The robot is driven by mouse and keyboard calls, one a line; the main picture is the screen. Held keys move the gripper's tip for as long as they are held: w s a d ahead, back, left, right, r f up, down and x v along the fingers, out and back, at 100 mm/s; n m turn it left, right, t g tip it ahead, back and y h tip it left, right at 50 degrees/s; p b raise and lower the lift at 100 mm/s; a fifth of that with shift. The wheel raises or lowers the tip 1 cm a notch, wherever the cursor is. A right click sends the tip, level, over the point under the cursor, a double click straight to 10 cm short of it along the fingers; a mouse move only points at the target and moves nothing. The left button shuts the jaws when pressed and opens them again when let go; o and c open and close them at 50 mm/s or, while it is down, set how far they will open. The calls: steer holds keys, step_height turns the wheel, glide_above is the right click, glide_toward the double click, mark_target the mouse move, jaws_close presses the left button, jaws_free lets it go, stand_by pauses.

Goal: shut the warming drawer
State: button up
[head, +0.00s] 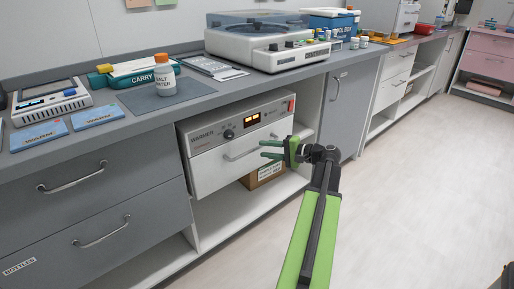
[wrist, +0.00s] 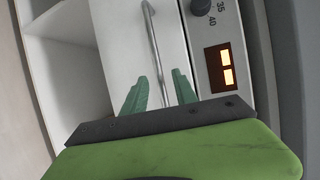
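The warmer (head: 240,122) is a white unit under the counter, with a lit orange display and a dial. Its drawer front (head: 215,172) lies below the control panel and carries a long bar handle (head: 238,155). The drawer front seems to stand slightly forward of the panel; how far is hard to tell. My gripper (head: 263,149) is open and empty in front of the handle's right part. In the wrist view, the handle (wrist: 151,30) runs between the two green fingers (wrist: 160,74) in the picture. Contact cannot be made out. The drawer's inside is hidden.
A cardboard box (head: 263,174) sits on the open shelf below the drawer. Grey drawers (head: 95,205) stand to the left and a grey cabinet door (head: 345,110) to the right. The counter (head: 130,122) above holds a bottle and devices. The floor (head: 410,190) at right is clear.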

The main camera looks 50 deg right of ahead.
steer(key=p+v, duration=0.1)
steer(key=v, duration=1.1)
steer(key=shift+s+p, duration=0.25)
steer(key=shift+p, duration=0.15)
